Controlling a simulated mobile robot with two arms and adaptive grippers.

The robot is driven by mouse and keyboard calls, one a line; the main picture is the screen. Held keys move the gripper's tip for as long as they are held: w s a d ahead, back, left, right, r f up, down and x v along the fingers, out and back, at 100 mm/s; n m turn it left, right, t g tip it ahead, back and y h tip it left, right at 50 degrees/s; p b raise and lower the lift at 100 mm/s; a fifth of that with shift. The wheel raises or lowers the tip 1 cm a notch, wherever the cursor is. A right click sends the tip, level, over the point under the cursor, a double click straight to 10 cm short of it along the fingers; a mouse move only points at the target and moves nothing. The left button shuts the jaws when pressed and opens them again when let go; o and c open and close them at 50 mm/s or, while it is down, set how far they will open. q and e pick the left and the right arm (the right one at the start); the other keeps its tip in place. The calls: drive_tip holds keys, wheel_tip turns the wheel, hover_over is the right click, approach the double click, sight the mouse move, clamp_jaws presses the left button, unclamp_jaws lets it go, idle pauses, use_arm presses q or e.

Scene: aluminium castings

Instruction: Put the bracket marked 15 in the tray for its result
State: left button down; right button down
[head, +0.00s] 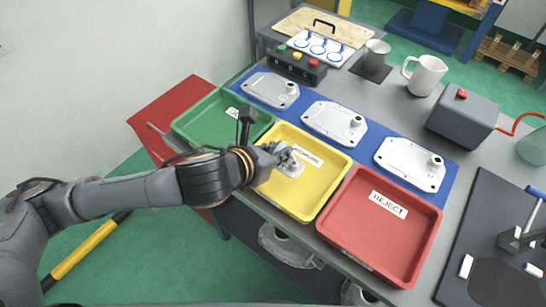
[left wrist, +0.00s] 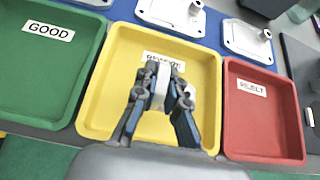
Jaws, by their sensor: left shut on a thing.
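My left gripper (head: 284,155) is over the yellow tray (head: 310,208), shut on a small light-grey bracket (head: 292,168). In the left wrist view the fingers (left wrist: 166,98) close around the bracket (left wrist: 159,88), and much of it is hidden. I cannot read its number, nor tell whether it touches the tray floor. The yellow tray's label is partly covered. The green tray (head: 205,116), labelled GOOD in the left wrist view (left wrist: 50,31), lies to the left. The red tray (head: 375,240), labelled REJECT, lies to the right. My right gripper is out of view.
Three grey castings (head: 271,89), (head: 335,122), (head: 410,163) lie on a blue mat behind the trays. A box with coloured buttons (head: 296,66), a white jug (head: 425,75), a grey cup (head: 376,54) and a grey machine (head: 462,116) stand farther back. The red tray is empty.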

use_arm(q)
drive_tip(key=shift+w+a+f, duration=0.3)
drive_tip(key=shift+w+f, duration=0.15)
drive_tip(key=shift+f, duration=0.15)
drive_tip(key=shift+w+a+f, duration=0.25)
drive_tip(key=shift+w+f, duration=0.2)
drive_tip(key=shift+f, duration=0.15)
drive_tip(key=f, duration=0.3)
drive_tip(key=shift+w+a+f, duration=0.15)
drive_tip(key=shift+w+a, duration=0.05)
drive_tip(key=shift+w, duration=0.05)
drive_tip(key=shift+f, duration=0.3)
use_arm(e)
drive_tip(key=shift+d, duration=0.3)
use_arm(q)
drive_tip(key=c, duration=1.4)
unclamp_jaws()
drive_tip(key=shift+f, duration=0.1)
